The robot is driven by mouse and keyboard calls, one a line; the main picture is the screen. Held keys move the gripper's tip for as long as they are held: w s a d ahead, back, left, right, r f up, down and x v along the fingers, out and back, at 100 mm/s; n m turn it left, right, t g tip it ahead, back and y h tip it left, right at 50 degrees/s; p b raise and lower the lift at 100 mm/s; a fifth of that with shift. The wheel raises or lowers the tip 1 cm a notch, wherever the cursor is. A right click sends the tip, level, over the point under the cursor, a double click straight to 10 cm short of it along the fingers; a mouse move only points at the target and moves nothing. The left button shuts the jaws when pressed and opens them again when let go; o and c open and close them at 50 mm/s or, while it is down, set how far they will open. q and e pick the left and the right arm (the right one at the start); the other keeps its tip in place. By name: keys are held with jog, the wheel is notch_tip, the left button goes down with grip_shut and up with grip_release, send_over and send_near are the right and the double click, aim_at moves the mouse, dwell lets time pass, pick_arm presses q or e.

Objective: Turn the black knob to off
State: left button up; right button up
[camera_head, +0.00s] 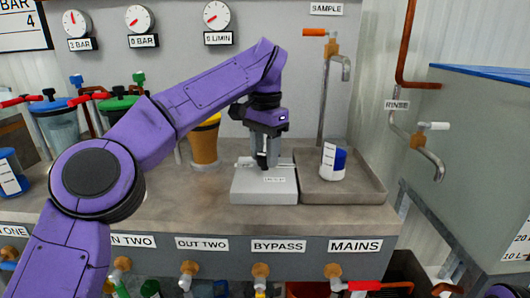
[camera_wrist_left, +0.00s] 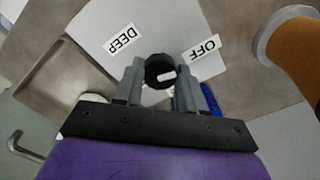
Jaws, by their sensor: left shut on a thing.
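The black knob (camera_wrist_left: 158,70) sits on a light grey box (camera_head: 264,190) on the bench. In the left wrist view it shows between the fingertips, with a short white mark on its face. An OFF label (camera_wrist_left: 201,50) is to one side and a DEEP label (camera_wrist_left: 123,38) to the other. The white mark lies toward the OFF side of the knob; its exact direction is hard to tell. My right gripper is not in view.
An orange-brown cup (camera_head: 205,142) stands left of the box. The bench front (camera_head: 215,222) is clear.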

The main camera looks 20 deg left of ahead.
aim_at(264, 155)
pick_arm(q)
jog(key=o, duration=1.1)
jog(key=shift+c, duration=0.2)
notch_tip(264, 155, up, 11)
jog(key=p, duration=0.7)
jog(key=shift+f, duration=0.15)
jog(key=shift+a, duration=0.1)
